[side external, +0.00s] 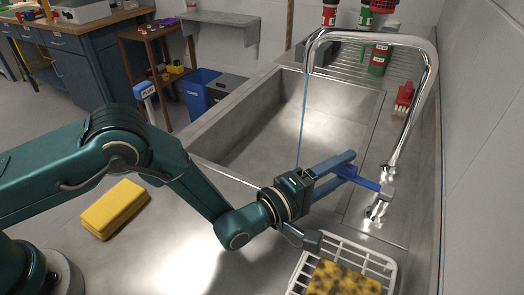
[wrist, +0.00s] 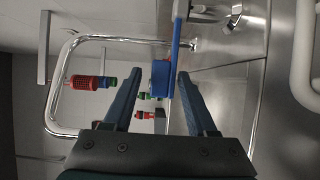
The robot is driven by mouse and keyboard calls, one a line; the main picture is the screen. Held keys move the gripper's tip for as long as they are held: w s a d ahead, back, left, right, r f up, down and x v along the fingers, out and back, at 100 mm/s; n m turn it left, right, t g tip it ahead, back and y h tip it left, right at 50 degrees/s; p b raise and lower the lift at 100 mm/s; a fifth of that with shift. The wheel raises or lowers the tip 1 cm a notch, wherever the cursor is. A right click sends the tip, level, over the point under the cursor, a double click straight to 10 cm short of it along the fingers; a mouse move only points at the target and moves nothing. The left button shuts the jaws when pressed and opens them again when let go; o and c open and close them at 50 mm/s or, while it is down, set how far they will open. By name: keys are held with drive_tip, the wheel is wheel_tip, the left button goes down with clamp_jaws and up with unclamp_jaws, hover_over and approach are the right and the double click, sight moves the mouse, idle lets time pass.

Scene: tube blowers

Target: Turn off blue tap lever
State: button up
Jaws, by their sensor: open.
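The blue tap lever (side external: 364,182) sticks out from the tap fitting at the right of the sink in the side view. My gripper (side external: 349,167) is open, with its two blue-grey fingers reaching towards the lever's free end. In the wrist view, the lever (wrist: 176,38) runs down into the gap between the fingertips of my gripper (wrist: 161,73), close to the right finger. Whether it touches a finger I cannot tell. The chrome spout (side external: 432,75) arches over the sink, and a thin bluish water stream (side external: 303,115) falls from it.
The steel sink basin (side external: 265,140) lies behind my gripper. A white rack (side external: 390,268) with a spotted yellow sponge (side external: 342,280) stands in front. A yellow sponge (side external: 115,208) lies at left.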

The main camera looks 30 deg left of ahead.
sight(347, 165)
drive_tip(key=shift+x, duration=2.3)
drive_tip(key=shift+a, duration=0.1)
drive_tip(key=shift+c, duration=0.3)
clamp_jaws()
drive_tip(key=shift+r, duration=0.15)
